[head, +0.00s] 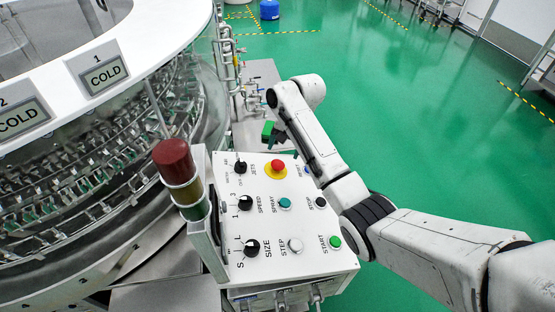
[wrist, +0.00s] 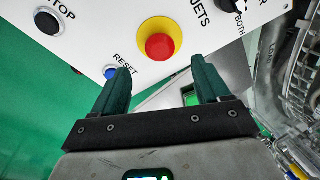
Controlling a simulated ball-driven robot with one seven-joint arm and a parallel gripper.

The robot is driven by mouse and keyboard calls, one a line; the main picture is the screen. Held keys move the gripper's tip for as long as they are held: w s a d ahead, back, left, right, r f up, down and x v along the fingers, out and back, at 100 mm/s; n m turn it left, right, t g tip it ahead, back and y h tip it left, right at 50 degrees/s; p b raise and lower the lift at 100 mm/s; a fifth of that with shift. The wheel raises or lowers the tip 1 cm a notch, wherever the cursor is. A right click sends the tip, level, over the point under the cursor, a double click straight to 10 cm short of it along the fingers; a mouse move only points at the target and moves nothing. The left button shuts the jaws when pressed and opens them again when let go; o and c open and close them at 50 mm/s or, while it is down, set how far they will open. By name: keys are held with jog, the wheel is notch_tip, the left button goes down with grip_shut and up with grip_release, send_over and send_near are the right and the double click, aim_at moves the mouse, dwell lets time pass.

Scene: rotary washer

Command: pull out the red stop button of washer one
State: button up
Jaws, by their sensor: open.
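The red stop button (head: 278,164) sits on a yellow round base near the far edge of the white control panel (head: 273,222). In the wrist view the red button (wrist: 159,47) shows large, beyond the fingertips and roughly centred between them. My gripper (wrist: 162,72) is open and empty, its two dark green fingers on either side of the view. In the head view my gripper (head: 272,132) is just past the panel's far edge, apart from the button. Whether the button is pressed in cannot be told.
Black knobs, a blue reset button (wrist: 111,73) and a green start button (head: 335,242) share the panel. A red-topped signal lamp (head: 173,160) stands at its left. The washer (head: 105,75), marked 1 COLD, fills the left. Green floor (head: 430,110) is clear at the right.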

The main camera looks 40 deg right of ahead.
aim_at(279, 164)
jog(key=x, duration=0.7)
jog(key=shift+w+f, duration=0.1)
grip_shut()
dwell(0.6)
